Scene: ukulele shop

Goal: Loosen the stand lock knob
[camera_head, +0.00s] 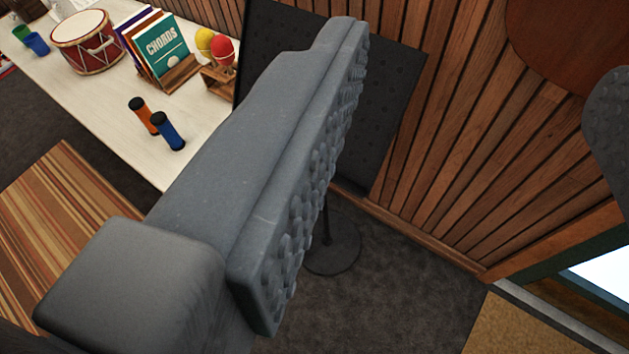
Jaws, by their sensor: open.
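A black music stand stands in front of the wood-slat wall. Its dark panel (388,105) shows on both sides of my near finger, and its round base (338,250) rests on the dark floor. A short piece of its pole (326,222) shows above the base. The lock knob is not visible; most of the pole is hidden behind my finger. My gripper (477,60) is open, with one large grey ridged finger across the middle of the view and the other partly seen at the right edge.
A pale table (110,100) at the upper left holds a red drum (85,42), a rack of chord books (155,50), maracas (215,47) and orange and blue shakers (157,125). A striped rug (50,220) lies left. Dark floor (400,290) is open at lower centre.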

